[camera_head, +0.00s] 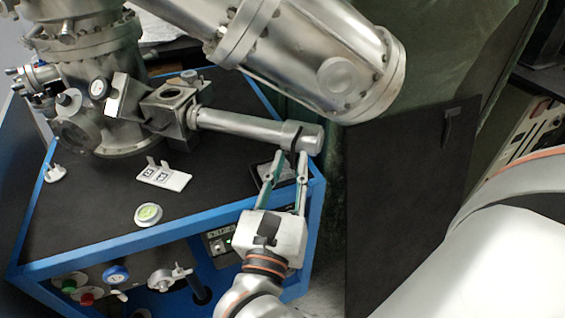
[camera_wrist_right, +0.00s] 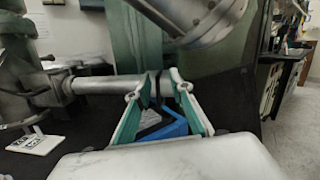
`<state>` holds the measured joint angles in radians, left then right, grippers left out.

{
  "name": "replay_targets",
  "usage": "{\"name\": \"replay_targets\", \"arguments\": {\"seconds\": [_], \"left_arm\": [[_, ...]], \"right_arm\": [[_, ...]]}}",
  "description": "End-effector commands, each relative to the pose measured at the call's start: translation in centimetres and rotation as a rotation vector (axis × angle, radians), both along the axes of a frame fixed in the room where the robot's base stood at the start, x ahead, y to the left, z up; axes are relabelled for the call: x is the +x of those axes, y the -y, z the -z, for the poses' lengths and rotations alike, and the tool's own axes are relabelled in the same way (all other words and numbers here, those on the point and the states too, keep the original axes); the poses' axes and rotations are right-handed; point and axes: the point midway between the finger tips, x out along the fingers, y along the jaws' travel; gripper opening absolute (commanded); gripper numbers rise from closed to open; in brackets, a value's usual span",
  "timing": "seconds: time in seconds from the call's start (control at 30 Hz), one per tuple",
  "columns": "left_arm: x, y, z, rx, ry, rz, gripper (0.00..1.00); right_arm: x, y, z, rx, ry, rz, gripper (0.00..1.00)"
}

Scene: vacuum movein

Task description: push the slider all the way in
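The slider (camera_head: 240,124) is a horizontal metal tube that runs right from the chamber's square port and ends in a thicker cap with a dark ring. It also shows in the wrist view (camera_wrist_right: 105,86). My right gripper (camera_head: 290,155) reaches up from the front, with its fingertips at the thicker end of the slider. In the wrist view its fingers (camera_wrist_right: 157,85) stand apart, with the dark ring between the tips. I cannot tell whether either finger touches the slider. My left gripper is not in view.
A large metal cylinder (camera_head: 320,65) hangs above the slider. The blue-edged dark table (camera_head: 120,205) carries a white marked plate (camera_head: 163,178) and a round green-topped part (camera_head: 148,213). Knobs sit on its front. A dark panel (camera_head: 400,200) stands at the right.

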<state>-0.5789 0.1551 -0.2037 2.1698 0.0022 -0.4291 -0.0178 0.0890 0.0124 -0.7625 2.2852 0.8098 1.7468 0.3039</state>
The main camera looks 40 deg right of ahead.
Motion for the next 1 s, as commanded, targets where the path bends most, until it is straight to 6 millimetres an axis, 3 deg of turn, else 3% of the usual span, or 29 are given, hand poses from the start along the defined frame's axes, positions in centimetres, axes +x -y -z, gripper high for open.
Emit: {"name": "replay_targets", "arguments": {"seconds": [0.03,0.2,0.7,1.0], "left_arm": [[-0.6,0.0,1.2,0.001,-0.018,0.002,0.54],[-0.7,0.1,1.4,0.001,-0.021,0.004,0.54],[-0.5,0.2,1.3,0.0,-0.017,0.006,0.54],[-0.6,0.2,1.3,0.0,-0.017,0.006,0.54]], "right_arm": [[0.2,-0.2,2.1,0.076,-0.008,-0.011,0.22],[0.5,-0.5,4.2,0.209,-0.005,-0.026,0.22],[4.8,4.1,4.0,0.212,-0.003,-0.026,0.22],[5.7,5.2,4.1,0.214,-0.004,-0.025,0.22]]}}
